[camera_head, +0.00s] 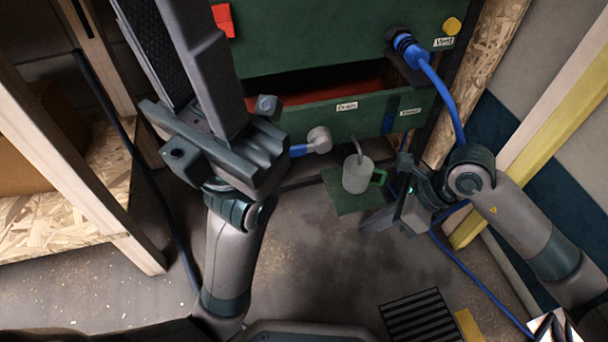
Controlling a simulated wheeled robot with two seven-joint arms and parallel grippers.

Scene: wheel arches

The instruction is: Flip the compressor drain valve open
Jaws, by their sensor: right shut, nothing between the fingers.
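The drain valve (319,140) is a round grey fitting below a white label (346,106) that seems to read "Drain", on the lower green panel. Its blue lever (299,150) points left, and its far end is hidden behind my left gripper (180,55). That gripper is raised close to the camera, its fingers pointing up the picture; their gap is unclear. My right gripper (374,223) is shut and empty, low and right of the valve, clear of the lever. A grey mug (358,176) with a green handle stands under a bent grey spout (357,147).
The mug stands on a green plate (345,204). A blue hose (443,95) hangs from a connector (404,44) near the "Vent" label and yellow knob (452,26). Wooden posts (75,165) stand left. A black grate (418,318) lies at the front; the middle floor is clear.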

